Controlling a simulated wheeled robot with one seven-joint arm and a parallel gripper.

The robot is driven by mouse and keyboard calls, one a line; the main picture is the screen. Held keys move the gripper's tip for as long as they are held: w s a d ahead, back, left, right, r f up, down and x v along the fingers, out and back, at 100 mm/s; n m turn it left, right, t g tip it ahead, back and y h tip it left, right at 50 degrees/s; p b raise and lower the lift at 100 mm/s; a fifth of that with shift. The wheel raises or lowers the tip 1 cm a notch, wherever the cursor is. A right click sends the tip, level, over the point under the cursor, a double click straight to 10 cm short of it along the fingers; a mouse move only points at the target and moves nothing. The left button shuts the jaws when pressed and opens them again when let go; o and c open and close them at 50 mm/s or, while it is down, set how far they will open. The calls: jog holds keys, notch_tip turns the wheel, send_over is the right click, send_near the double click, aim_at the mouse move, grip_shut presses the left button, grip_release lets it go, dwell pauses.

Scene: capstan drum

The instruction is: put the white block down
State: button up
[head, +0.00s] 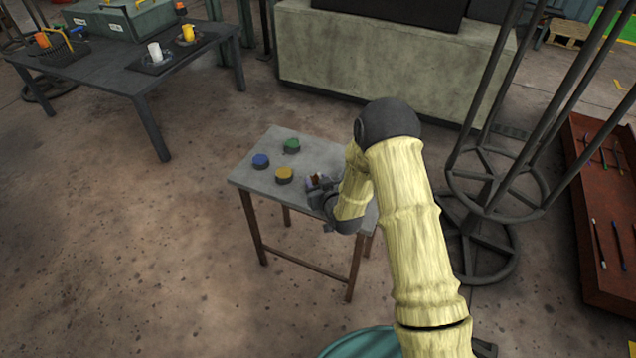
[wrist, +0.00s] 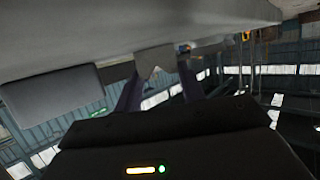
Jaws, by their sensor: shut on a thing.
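My gripper (head: 320,183) is low over the right part of the small grey table (head: 262,186), with my forearm coming down from the right. In the wrist view, two dark purplish fingers (wrist: 160,88) stand either side of a pale grey piece (wrist: 154,60), which I take to be the white block. The piece is right up against the pale table surface (wrist: 150,24) in that view; I cannot tell whether it touches. In the head view the block is mostly hidden by my gripper and wrist.
On the small table are a blue disc (head: 261,160), a green disc (head: 291,145) and a yellow disc (head: 284,174), left of my gripper. A dark table (head: 110,75) with mugs stands back left. A dark wire-like frame (head: 495,190) and rust-red tray (head: 590,200) are right.

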jog(key=o, duration=0.7)
jog(key=shift+f, duration=0.1)
jog(key=o, duration=0.5)
jog(key=shift+c, duration=0.2)
jog(key=shift+r, duration=0.25)
jog(key=p+v, duration=0.1)
jog(key=v, duration=1.1)
